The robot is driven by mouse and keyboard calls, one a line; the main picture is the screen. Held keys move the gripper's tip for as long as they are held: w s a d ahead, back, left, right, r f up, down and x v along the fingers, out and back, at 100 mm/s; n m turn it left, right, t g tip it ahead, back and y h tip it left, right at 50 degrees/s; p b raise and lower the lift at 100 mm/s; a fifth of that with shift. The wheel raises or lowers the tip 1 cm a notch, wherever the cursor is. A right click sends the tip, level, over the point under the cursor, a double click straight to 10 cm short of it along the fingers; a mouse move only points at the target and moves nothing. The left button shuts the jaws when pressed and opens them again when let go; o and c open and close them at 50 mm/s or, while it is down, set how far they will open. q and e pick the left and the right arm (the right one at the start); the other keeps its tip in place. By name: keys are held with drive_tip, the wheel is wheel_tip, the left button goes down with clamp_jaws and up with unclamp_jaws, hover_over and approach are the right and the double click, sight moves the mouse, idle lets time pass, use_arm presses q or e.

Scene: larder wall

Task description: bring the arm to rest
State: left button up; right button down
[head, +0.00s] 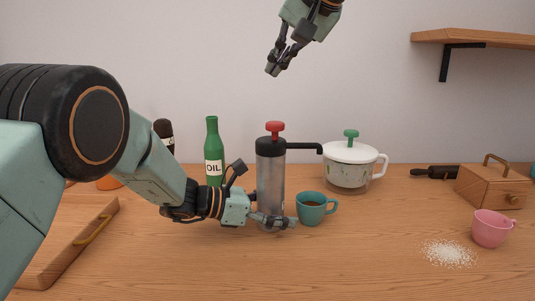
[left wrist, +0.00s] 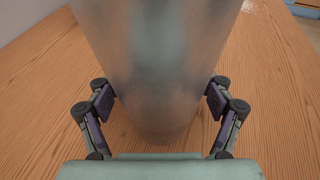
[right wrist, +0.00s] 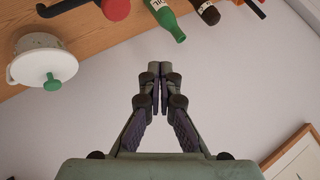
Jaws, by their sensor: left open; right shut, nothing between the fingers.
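My left gripper (head: 276,221) is low at the base of the metal pump flask (head: 270,175), which has a black collar, red knob and black spout. In the left wrist view the flask's grey body (left wrist: 152,50) stands upright between the open fingers, with one finger on each side; I cannot tell whether they touch it. My right gripper (head: 273,68) hangs high above the counter in front of the wall, shut and empty. The right wrist view shows its fingertips (right wrist: 160,68) together.
A teal cup (head: 311,214) with dark liquid stands close right of the flask. A green oil bottle (head: 213,150) and white lidded pot (head: 348,172) stand behind. A wooden box (head: 490,188), pink cup (head: 491,230) and white grains (head: 448,253) are at right. A board (head: 60,250) lies left.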

sight(278, 123)
wheel_tip(278, 123, down, 4)
drive_tip(key=shift+d, duration=0.1)
wheel_tip(278, 123, up, 2)
drive_tip(key=shift+r, duration=1)
use_arm(q)
drive_tip(key=shift+a, duration=0.1)
use_arm(e)
drive_tip(key=shift+f, duration=0.1)
